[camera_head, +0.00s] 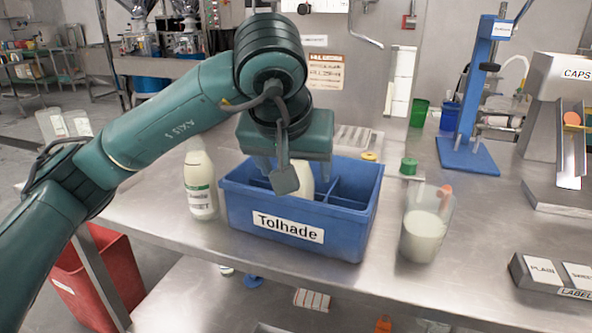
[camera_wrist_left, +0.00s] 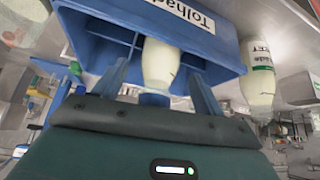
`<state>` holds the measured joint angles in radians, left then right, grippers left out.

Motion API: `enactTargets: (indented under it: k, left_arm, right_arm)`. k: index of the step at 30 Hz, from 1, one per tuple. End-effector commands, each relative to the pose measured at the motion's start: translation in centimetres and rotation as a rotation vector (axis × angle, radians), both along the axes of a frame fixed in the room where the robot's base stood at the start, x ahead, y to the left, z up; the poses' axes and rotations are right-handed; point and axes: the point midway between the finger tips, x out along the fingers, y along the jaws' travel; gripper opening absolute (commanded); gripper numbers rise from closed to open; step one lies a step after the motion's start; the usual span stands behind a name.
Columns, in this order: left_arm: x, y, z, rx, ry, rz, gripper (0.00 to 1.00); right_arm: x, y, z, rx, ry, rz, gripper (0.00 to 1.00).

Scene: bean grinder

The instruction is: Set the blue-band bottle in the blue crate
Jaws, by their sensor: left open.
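The blue crate (camera_head: 346,222), labelled "Tolhade" and split by dividers, stands on the steel table. A white bottle (camera_head: 302,178) stands in a compartment of it, partly hidden behind my left gripper (camera_head: 294,172). In the left wrist view this bottle (camera_wrist_left: 161,62) lies between the fingers of my left gripper (camera_wrist_left: 160,72), which are open with gaps on both sides. A green-band bottle (camera_head: 201,182) stands on the table just left of the crate. My right gripper is not in view.
A jug of white liquid (camera_head: 424,232) stands right of the crate, with a green cap (camera_head: 409,165) behind it. A blue press stand (camera_head: 467,150) and label blocks (camera_head: 545,272) are farther right. A red bin (camera_head: 95,280) is below the table's left edge.

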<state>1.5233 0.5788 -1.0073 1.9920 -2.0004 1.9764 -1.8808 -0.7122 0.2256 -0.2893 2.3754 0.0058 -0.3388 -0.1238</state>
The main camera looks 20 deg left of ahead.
Motion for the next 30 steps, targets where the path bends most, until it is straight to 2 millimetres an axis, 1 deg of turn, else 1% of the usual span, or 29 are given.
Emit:
enactTargets:
  k: [1,6,9,12,18,30]
  left_arm:
    - [-0.6,-0.1,1.4,-0.001,-0.006,-0.002,0.71]
    - [-2.6,-0.2,4.7,0.002,-0.007,0.000,0.71]
    - [-3.6,-0.3,6.1,0.002,-0.006,0.000,0.71]
    - [-4.3,-0.4,7.1,0.001,-0.003,0.001,0.71]
    - [-5.0,-0.5,7.8,0.001,0.000,-0.001,0.71]
    - [-5.0,-0.5,7.7,0.001,0.000,-0.001,0.71]
  right_arm:
    - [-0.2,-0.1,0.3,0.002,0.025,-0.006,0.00]
    - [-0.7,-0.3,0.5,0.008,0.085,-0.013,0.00]
    - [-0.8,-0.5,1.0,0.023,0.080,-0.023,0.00]
    - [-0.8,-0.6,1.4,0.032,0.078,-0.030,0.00]
    - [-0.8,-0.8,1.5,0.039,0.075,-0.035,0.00]
    - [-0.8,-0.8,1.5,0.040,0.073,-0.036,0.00]
